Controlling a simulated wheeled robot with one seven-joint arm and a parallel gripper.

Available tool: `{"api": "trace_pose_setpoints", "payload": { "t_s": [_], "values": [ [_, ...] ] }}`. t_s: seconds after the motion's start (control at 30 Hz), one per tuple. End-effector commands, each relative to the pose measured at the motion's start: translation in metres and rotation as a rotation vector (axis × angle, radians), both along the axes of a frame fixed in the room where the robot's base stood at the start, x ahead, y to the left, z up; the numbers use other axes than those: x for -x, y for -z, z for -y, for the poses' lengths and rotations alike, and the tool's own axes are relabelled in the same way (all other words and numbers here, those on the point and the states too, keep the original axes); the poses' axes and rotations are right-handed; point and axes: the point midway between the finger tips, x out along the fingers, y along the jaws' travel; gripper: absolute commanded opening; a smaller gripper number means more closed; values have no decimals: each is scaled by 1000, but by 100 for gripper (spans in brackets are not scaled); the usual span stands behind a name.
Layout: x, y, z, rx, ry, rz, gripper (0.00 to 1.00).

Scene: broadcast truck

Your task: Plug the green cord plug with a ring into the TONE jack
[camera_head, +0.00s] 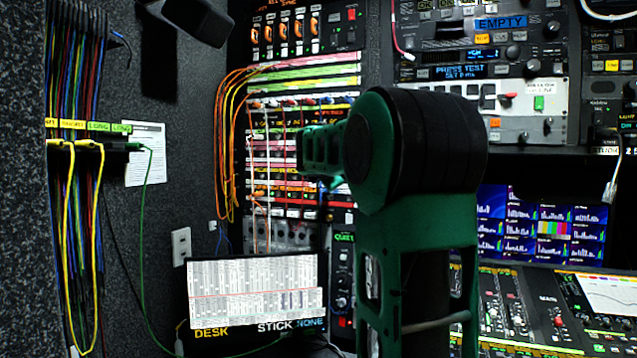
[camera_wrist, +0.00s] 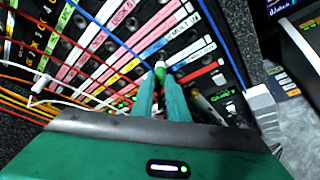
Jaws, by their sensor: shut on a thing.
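In the wrist view my gripper (camera_wrist: 160,88) is shut on a slim plug (camera_wrist: 160,72) with a green body and a whitish band at its far end. The plug points at the patch panel (camera_wrist: 130,35), close to a row with white and blue label strips. I cannot tell whether its tip touches a jack. The labels are too small to pick out TONE. A green cord (camera_head: 143,200) hangs from the rack at left.
Orange cords (camera_head: 222,150) loop at the panel's left side. Red, white and blue cords cross the panel in the wrist view. A cord rack (camera_head: 85,147) with several colored cords hangs on the left wall. A screen (camera_head: 255,292) stands below the panel.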

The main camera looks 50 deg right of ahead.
Motion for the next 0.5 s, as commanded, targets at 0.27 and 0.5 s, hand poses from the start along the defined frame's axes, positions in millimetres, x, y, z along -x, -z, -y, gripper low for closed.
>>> {"api": "trace_pose_setpoints", "payload": {
  "t_s": [0.27,0.5],
  "values": [
    [-3,0,6,0,-1,-1,0],
    [-4,0,11,1,1,0,0]
  ]
}}
